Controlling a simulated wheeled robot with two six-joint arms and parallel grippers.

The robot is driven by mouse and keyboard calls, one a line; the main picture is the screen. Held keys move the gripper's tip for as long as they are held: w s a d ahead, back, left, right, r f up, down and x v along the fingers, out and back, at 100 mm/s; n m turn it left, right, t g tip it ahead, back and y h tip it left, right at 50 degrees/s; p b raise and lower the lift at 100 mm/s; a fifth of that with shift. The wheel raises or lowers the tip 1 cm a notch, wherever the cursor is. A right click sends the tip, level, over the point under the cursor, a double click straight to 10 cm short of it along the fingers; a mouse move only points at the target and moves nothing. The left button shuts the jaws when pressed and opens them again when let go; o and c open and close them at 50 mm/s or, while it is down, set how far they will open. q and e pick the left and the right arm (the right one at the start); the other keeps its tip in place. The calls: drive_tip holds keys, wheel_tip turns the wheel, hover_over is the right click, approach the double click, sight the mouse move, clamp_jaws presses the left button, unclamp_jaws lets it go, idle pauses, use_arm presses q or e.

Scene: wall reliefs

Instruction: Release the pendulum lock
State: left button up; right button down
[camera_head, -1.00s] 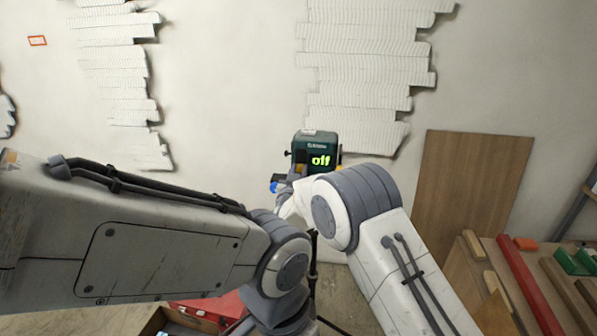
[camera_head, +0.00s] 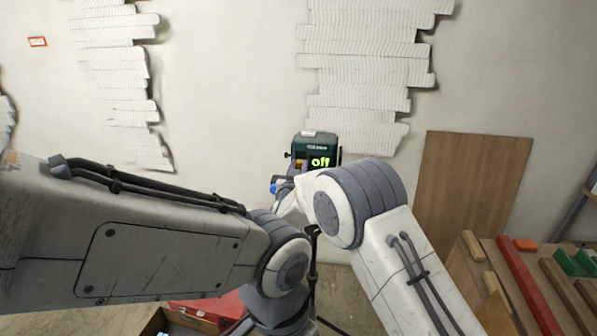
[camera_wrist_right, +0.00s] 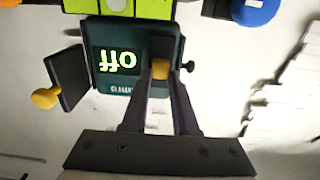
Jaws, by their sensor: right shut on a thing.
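A dark green device (camera_head: 315,147) with a lit "off" display stands in front of the wall in the head view. In the right wrist view the device (camera_wrist_right: 112,88) appears upside down. A small yellow piece (camera_wrist_right: 160,67) sits on a dark plate at its face, beside the display. My right gripper (camera_wrist_right: 160,74) is shut on this yellow piece, one dark finger on each side. In the head view my right wrist covers part of the device, and the fingers are hard to make out. My left arm crosses from the left, and its gripper is not visible.
A dark paddle with a yellow knob (camera_wrist_right: 46,97) sticks out beside the device. A blue knob (camera_wrist_right: 255,10) and a bright green panel (camera_wrist_right: 112,5) are near it. A wooden board (camera_head: 470,190) leans on the wall; a bench with wood strips (camera_head: 530,285) stands at right.

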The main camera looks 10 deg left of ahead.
wheel_tip(320, 180, up, 2)
drive_tip(key=shift+r, duration=0.1)
drive_tip(key=c, duration=0.7)
unclamp_jaws()
drive_tip(key=shift+r, duration=0.1)
drive_tip(key=shift+s+f+b, duration=0.25)
drive_tip(key=shift+s+b, duration=0.05)
drive_tip(key=shift+s, duration=0.25)
drive_tip(key=s+b, duration=0.3)
drive_tip(key=s, duration=0.6)
drive_tip(key=shift+s+r+b, duration=0.15)
drive_tip(key=shift+s+b, duration=0.05)
drive_tip(key=shift+b, duration=0.1)
